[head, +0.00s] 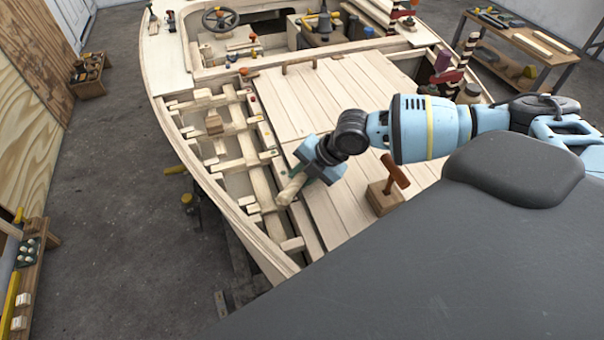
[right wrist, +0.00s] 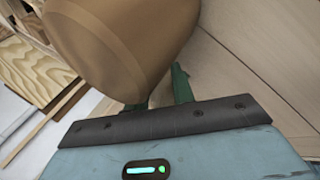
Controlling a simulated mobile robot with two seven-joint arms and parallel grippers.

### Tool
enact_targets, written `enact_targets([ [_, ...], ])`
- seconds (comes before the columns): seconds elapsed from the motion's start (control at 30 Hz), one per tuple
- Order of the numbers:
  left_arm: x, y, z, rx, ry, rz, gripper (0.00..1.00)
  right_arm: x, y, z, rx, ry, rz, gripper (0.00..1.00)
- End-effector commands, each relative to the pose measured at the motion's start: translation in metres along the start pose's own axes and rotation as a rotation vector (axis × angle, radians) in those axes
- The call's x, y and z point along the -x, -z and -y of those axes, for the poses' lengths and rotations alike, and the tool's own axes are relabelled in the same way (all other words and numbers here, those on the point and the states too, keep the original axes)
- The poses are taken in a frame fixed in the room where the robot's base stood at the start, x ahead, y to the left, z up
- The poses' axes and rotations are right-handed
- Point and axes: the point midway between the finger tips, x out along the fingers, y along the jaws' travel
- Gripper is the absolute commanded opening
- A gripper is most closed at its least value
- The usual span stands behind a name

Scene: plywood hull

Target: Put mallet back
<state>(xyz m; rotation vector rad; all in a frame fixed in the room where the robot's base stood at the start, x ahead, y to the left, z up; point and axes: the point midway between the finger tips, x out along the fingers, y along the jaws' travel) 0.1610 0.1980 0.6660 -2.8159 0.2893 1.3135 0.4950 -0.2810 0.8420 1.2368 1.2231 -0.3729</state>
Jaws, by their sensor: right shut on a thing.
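My right gripper (head: 298,172) reaches in from the right over the open hull, at the edge between the plank deck and the open frames. Its green fingers (right wrist: 160,92) are shut on the mallet (head: 290,189), a pale wooden piece that sticks out toward the frames. In the right wrist view the mallet's tan, rounded head (right wrist: 122,42) fills the upper middle, just beyond the fingers. The fingers hide the place where they grip it. I cannot tell whether the mallet touches the wood below. My left gripper is not in view.
Open hull frames (head: 228,140) lie left of the deck. A workbench (head: 525,45) stands at the back right, a low rack (head: 28,270) at the left.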

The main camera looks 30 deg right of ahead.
Motion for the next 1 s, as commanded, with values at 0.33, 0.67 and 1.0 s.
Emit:
enact_targets([
  [0.33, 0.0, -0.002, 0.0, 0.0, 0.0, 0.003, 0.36, -0.002, 0.0, 0.0, 0.001, -0.003, 0.0, 0.0],
  [0.67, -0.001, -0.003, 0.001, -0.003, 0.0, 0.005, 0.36, -0.004, 0.0, 0.003, -0.001, 0.004, -0.001, 0.5],
  [1.0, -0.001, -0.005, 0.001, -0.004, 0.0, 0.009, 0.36, -0.006, 0.0, 0.009, -0.005, 0.017, -0.002, 0.5],
])
